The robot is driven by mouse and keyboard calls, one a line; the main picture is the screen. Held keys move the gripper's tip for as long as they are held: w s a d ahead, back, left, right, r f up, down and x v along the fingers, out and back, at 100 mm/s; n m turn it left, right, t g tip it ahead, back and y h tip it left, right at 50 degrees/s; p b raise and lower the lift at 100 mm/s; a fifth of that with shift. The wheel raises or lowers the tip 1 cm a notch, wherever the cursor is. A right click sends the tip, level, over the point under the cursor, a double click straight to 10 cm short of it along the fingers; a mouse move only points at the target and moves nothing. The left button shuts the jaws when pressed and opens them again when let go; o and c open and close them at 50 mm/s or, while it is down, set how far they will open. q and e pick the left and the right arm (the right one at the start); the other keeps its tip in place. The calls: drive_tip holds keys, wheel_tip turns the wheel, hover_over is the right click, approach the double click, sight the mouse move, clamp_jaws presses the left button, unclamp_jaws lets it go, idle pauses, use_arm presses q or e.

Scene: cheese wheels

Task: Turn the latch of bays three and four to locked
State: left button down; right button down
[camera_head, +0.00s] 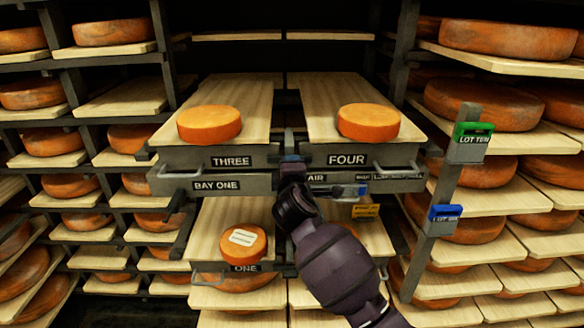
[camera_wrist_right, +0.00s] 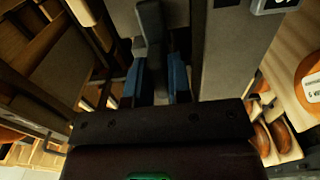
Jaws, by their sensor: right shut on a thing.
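Bay three, with its label (camera_head: 231,162), and bay four, with its label (camera_head: 347,160), sit side by side. Each has a pale board with an orange cheese wheel, (camera_head: 209,123) and (camera_head: 369,122). The grey latch (camera_wrist_right: 150,35) is in the gap between them; in the head view my right gripper (camera_head: 292,160) largely hides it. In the right wrist view the blue fingertips of my right gripper (camera_wrist_right: 158,82) are shut on the latch's dark bar, one on each side. I cannot tell whether the latch stands at locked. My left gripper is not in view.
A post (camera_head: 450,185) with a green tag (camera_head: 472,131) and a blue tag (camera_head: 445,212) stands right. Cheese racks line both sides.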

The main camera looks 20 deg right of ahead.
drive_tip(key=shift+f, duration=0.1)
idle(0.3)
drive_tip(key=c, duration=1)
unclamp_jaws()
drive_tip(key=shift+c, duration=0.2)
drive_tip(key=shift+s, duration=0.15)
drive_tip(key=v, duration=1)
drive_tip(key=shift+s+a, duration=0.15)
drive_tip(key=shift+s, duration=0.15)
